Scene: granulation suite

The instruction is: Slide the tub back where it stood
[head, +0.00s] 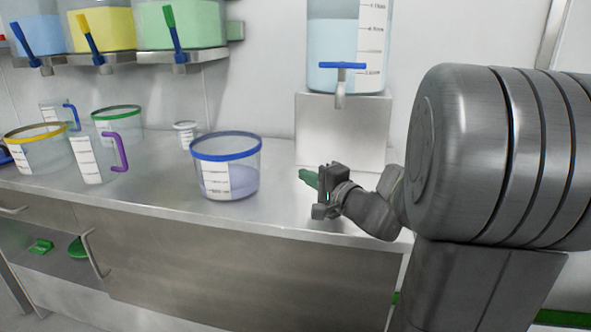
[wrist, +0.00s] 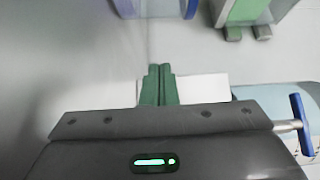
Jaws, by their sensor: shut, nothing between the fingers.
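A clear tub with a blue rim (head: 228,178) stands upright on the steel counter (head: 150,190), with a pale violet content inside and a white scale label on its side. My gripper (head: 308,177) is to the right of this tub, low over the counter and apart from it. Its green fingers are closed together with nothing between them; they also show in the wrist view (wrist: 159,72). Part of a blue-rimmed clear vessel (wrist: 157,8), which looks like the same tub, is cut off at the top of the wrist view.
A yellow-rimmed tub (head: 40,152), a green-rimmed tub (head: 124,119), a purple-handled jug (head: 92,160) and a small cup (head: 186,134) stand to the left. A blue-tapped dispenser (head: 335,50) stands on a steel block (head: 342,132) behind my gripper. The counter's front edge is close.

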